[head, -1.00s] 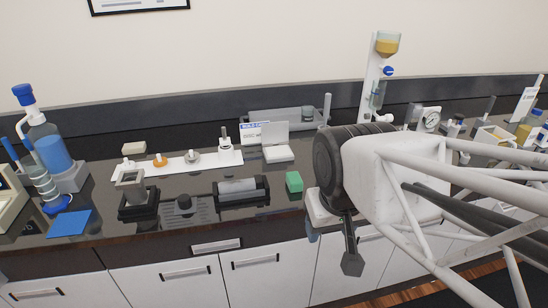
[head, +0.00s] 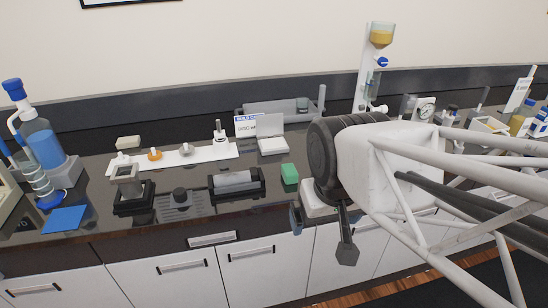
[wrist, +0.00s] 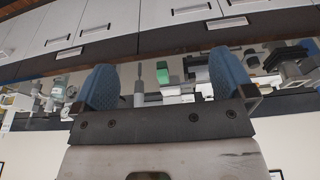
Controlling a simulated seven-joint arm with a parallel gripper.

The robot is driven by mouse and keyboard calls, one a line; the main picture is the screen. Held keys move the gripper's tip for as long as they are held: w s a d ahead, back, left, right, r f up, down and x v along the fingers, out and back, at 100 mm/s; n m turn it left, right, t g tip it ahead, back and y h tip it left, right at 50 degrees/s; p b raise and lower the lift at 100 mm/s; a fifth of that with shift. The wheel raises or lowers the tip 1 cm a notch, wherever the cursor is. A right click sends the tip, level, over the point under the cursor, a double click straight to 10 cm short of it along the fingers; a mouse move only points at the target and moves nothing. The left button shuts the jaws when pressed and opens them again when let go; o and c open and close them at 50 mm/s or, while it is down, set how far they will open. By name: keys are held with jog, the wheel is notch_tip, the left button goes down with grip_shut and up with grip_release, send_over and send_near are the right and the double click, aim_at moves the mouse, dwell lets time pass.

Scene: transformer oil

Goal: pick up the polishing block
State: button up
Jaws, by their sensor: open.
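A small green block (head: 289,174), which I take to be the polishing block, sits on the dark bench top near its front edge. It also shows in the wrist view (wrist: 162,72), upside down and in the gap between the fingertips in the picture, some distance beyond them. My gripper (head: 322,234) is in front of the bench edge, to the right of the block and apart from it. In the wrist view my gripper (wrist: 164,62) shows two blue pads spread wide, with nothing between them.
A dark tray with a grey cylinder (head: 234,180) stands just left of the block. A white box with a raised lid (head: 272,146) is behind it. A blue mat (head: 64,219) lies far left.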

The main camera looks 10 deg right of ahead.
jog(key=shift+w, duration=0.1)
jog(key=n+g, duration=0.3)
jog(key=n, duration=1.5)
send_over(290, 169)
jog(key=f, duration=1.1)
jog(key=shift+s+a+f, duration=0.15)
jog(key=shift+s+f, duration=0.05)
jog(key=shift+s, duration=0.2)
jog(key=shift+w+f, duration=0.35)
jog(key=shift+w, duration=0.05)
jog(key=shift+f, duration=1.3)
